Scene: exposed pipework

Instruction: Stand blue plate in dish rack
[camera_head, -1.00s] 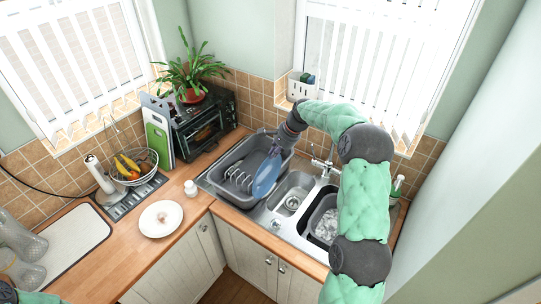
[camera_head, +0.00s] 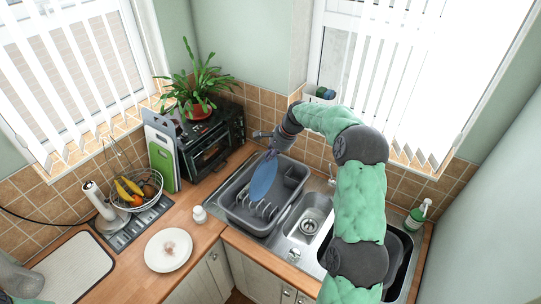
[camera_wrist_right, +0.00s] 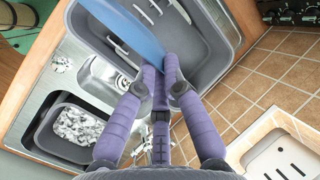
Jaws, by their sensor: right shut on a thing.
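The blue plate (camera_head: 263,181) is held on edge, steeply tilted, by my right gripper (camera_head: 273,150). In the right wrist view my fingers (camera_wrist_right: 160,82) are closed on the rim of the plate (camera_wrist_right: 128,32). The grey dish rack (camera_head: 293,188), a tub with pale upright prongs (camera_head: 262,211), sits beside the sink. The plate is over the rack, with its lower edge near the prongs; I cannot tell whether they touch. The rack wall also shows in the right wrist view (camera_wrist_right: 207,50). My left gripper is not in view.
The steel sink (camera_head: 309,226) and tap lie right of the rack. A toaster oven (camera_head: 211,148) with a potted plant stands behind left. A small white jar (camera_head: 199,214), a white plate (camera_head: 168,250) and a fruit basket (camera_head: 138,188) are on the left counter.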

